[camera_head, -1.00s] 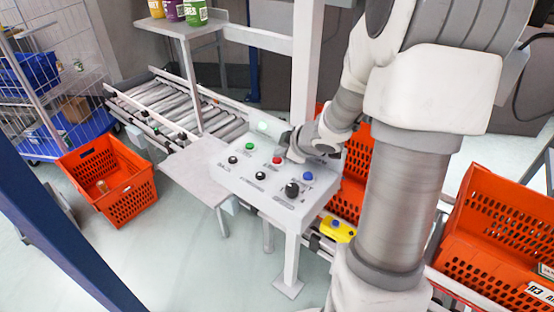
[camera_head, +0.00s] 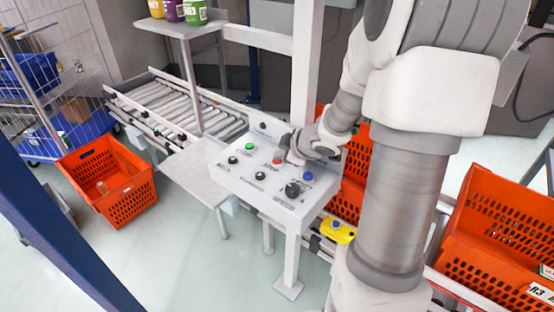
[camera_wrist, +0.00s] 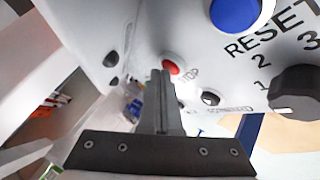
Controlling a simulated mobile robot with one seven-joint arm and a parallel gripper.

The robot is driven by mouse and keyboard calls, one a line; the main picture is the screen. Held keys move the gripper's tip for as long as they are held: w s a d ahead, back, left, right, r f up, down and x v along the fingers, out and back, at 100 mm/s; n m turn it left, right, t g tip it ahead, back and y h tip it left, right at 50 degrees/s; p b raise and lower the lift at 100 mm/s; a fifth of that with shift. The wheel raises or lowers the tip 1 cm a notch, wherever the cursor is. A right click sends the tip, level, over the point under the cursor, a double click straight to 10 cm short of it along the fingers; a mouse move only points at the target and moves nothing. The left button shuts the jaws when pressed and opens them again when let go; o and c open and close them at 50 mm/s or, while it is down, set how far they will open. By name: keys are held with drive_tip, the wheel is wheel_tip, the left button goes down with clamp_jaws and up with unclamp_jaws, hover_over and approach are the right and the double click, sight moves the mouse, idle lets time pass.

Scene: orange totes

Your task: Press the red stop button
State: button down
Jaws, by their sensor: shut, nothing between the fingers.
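The red stop button (camera_head: 277,161) sits on the grey-white control panel (camera_head: 232,176), between a green button (camera_head: 250,146) and a blue button (camera_head: 308,176). My gripper (camera_head: 287,154) is over the far edge of the panel, right beside the red button. In the wrist view, the shut, empty fingers (camera_wrist: 163,75) reach up to the red button (camera_wrist: 173,67) and cover its left lower part. The word STOP shows beside it. I cannot tell whether the fingertips touch the button or whether it is pushed in.
The panel also carries a black knob (camera_head: 292,190) and black buttons, one (camera_head: 233,160) at the left. A roller conveyor (camera_head: 185,103) lies behind. Orange totes stand at the left (camera_head: 128,202) and right (camera_head: 500,225). A yellow box (camera_head: 338,232) is below the panel.

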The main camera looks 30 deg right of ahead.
sight(280, 163)
idle(0.4)
drive_tip(key=shift+r+p, duration=0.85)
drive_tip(key=shift+p, duration=0.2)
wheel_tip(280, 163, up, 5)
drive_tip(key=p, duration=0.5)
drive_tip(key=shift+p, duration=0.3)
